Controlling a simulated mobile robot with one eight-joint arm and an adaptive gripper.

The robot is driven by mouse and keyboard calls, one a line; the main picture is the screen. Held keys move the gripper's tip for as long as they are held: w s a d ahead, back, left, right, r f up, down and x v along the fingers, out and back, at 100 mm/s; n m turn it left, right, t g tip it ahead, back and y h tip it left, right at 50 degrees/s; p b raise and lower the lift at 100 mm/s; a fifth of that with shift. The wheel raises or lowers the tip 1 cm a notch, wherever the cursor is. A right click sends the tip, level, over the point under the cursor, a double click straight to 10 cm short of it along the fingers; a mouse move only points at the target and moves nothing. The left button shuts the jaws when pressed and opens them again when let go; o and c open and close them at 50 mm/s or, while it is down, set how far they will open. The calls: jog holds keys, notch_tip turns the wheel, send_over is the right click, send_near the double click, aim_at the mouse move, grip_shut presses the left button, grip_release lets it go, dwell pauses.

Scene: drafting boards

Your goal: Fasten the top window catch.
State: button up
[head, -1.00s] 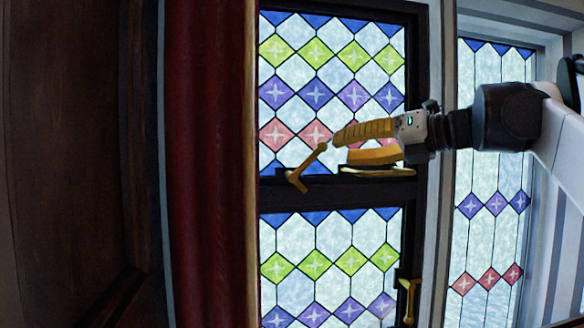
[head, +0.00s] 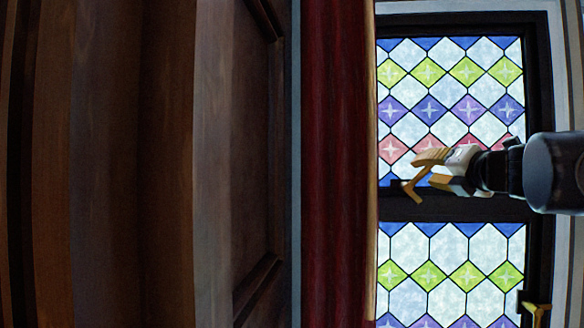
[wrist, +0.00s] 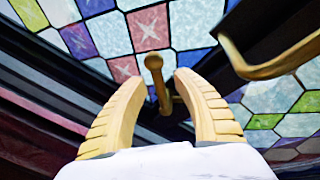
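The upper brass catch (head: 412,190) is a slim lever with a round knob, on the dark rail between the upper and lower stained-glass panes. In the head view it slants, its upper end overlapping my gripper (head: 423,170). In the wrist view my two ribbed tan fingers (wrist: 163,80) stand apart. The catch's knob and stem (wrist: 153,64) show in the gap at the fingertips. I cannot tell whether a finger touches it. Nothing is gripped. A second brass fitting (head: 536,308) is lower on the right of the frame.
A dark red curtain (head: 335,160) hangs just left of the window. Dark wood panelling (head: 150,160) fills the left. A curved brass bar (wrist: 265,66) lies close right of my fingers in the wrist view. Stained glass (head: 450,80) is behind my gripper.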

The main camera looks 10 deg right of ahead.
jog(key=shift+w+a, duration=0.1)
jog(key=shift+w, duration=0.5)
jog(key=shift+s, duration=0.1)
grip_shut()
